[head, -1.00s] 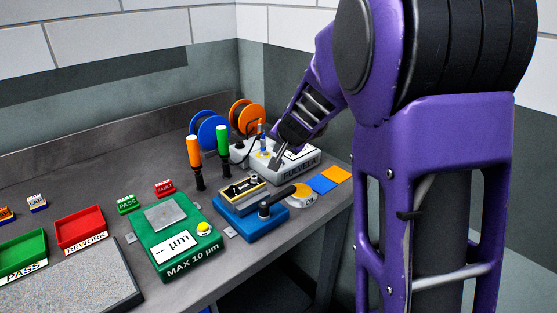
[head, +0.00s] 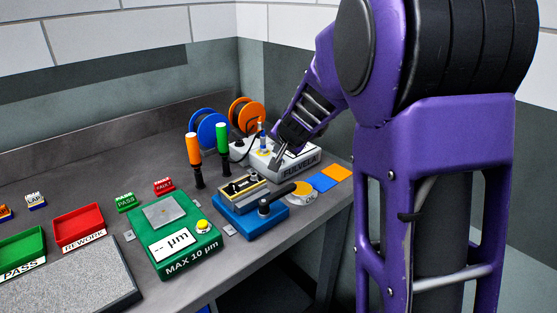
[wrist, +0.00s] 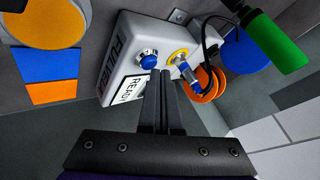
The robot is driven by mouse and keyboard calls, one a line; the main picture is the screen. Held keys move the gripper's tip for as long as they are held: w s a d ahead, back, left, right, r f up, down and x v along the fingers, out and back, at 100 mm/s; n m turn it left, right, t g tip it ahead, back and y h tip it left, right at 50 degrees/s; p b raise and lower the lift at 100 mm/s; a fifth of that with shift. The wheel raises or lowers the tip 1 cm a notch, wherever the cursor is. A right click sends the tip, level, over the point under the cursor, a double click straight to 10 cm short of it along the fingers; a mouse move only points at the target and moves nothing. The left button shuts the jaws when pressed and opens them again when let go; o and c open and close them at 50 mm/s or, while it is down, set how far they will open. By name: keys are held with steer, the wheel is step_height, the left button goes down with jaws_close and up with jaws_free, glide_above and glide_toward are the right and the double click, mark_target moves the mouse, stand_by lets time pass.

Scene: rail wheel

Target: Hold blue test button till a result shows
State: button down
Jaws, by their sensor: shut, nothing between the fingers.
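A pale grey tester box (head: 312,160) with a dark-lettered front label stands at the back right of the bench. In the wrist view the box (wrist: 118,45) shows a blue button (wrist: 149,60) in a metal collar, a yellow ring socket (wrist: 179,57) with a blue plug, and a white display that appears to read READY (wrist: 131,92). My gripper (wrist: 160,73) is shut and empty, its fingertips right by the button's edge; I cannot tell whether they touch it. In the head view my gripper (head: 276,166) is over the box, and the button cannot be made out there.
Orange-handled (head: 194,150) and green-handled (head: 223,140) tools stand left of the box, before blue and orange reels. A blue fixture (head: 250,222) with a black lever and a green gauge (head: 176,265) sit nearer. Blue and orange patches (head: 337,172) lie to the right.

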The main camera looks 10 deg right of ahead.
steer(key=shift+f+b, duration=0.5)
stand_by(2.0)
stand_by(1.8)
steer(key=shift+r+p, duration=0.85)
steer(key=shift+r, duration=0.1)
steer(key=shift+r, duration=0.1)
step_height(320, 180, up, 5)
steer(key=p, duration=0.4)
steer(key=shift+p, duration=0.3)
